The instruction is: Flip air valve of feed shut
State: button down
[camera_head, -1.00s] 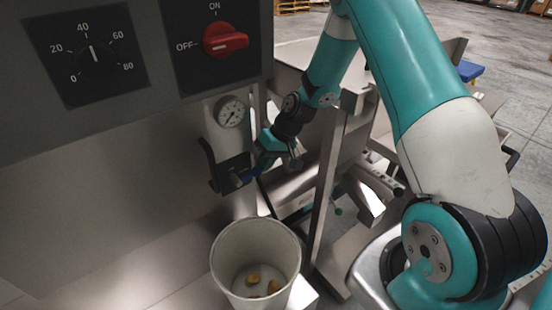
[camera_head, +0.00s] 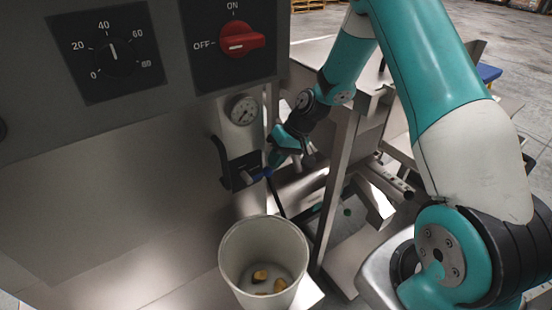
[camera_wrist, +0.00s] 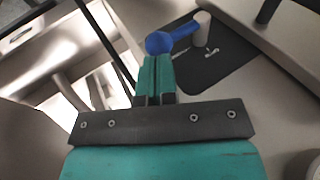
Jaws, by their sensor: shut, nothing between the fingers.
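The air valve has a blue lever with a round blue knob (camera_wrist: 158,43), on a pale spindle (camera_wrist: 202,30) over a dark plate (camera_wrist: 215,65) in the wrist view. In the head view the blue lever (camera_head: 262,174) shows small beside the dark bracket (camera_head: 238,172), below the pressure gauge. My gripper (camera_wrist: 154,60) is shut, its teal fingers together with the tips right at the knob. Nothing is between them. I cannot tell whether the tips touch the knob. In the head view my gripper (camera_head: 274,160) is at the lever's right end.
A pressure gauge (camera_head: 243,110) sits above the valve. A red rotary switch (camera_head: 242,39) and a black dial (camera_head: 116,57) are on the grey panel above. A pale bucket (camera_head: 233,255) with a few yellowish pieces stands below. Metal frame posts (camera_head: 335,185) stand close right of my gripper.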

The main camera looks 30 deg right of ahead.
jog(key=d+v, duration=0.1)
jog(key=v, duration=1.3)
jog(key=shift+f, duration=0.4)
